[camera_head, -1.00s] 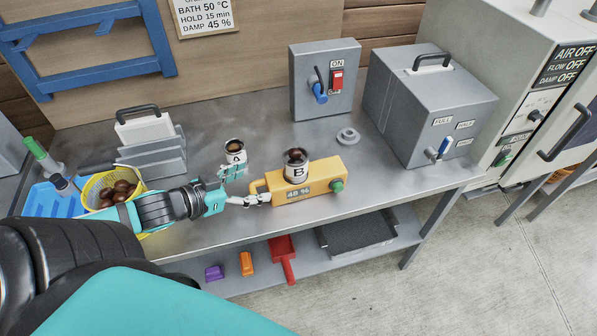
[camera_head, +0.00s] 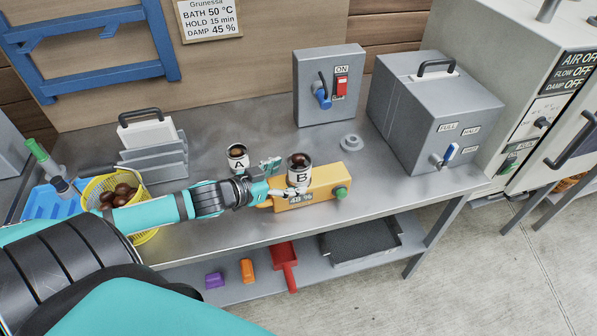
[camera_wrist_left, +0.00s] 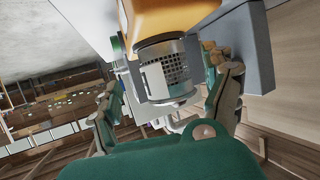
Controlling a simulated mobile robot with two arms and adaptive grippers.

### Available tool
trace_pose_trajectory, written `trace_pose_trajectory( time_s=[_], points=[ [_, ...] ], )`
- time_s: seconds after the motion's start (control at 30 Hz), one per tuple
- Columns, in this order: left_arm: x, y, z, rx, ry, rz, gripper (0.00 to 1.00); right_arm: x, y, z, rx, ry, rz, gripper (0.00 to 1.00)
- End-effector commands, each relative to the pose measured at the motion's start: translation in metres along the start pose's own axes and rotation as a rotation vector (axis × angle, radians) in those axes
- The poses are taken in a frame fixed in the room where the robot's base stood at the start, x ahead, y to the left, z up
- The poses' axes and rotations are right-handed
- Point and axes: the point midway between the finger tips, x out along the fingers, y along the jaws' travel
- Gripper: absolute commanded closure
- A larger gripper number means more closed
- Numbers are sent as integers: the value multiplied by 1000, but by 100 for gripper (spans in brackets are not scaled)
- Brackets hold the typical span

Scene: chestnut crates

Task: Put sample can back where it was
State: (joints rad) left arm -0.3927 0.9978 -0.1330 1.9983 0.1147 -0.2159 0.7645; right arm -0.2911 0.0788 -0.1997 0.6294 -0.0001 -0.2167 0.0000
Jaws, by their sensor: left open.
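Can B (camera_head: 300,172), a white-labelled can with brown chestnuts in it, stands upright on the yellow meter (camera_head: 322,187), whose display reads 48 %. Can A (camera_head: 238,157), also holding something brown, stands on the bench to its left. My left gripper (camera_head: 283,179) is open at the left side of can B, with one finger behind and one in front. In the left wrist view, the can (camera_wrist_left: 168,72) with its mesh part lies between the two spread fingers; contact cannot be told. My right gripper is not in view.
A yellow basket (camera_head: 146,234) of chestnuts and a blue tray (camera_head: 50,203) are at the left. A grey switch box (camera_head: 312,102), a small grey round piece (camera_head: 351,142) and a large grey box (camera_head: 425,115) stand behind and right. Bare bench (camera_head: 270,130) lies behind the cans.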

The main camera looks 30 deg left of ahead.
Motion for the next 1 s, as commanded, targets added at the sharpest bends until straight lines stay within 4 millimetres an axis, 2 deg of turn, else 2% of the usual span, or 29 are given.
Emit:
trace_pose_trajectory(
  time_s=[0.17,0.4,0.73,1.0],
  points=[
    [19,-5,-6,2,4,-1,16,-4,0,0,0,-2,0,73],
    [43,-6,-5,0,2,-1,16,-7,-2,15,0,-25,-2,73],
    [48,-5,-4,1,0,0,16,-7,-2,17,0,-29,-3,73],
    [48,-5,-4,1,0,0,50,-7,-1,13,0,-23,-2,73]
  ],
)
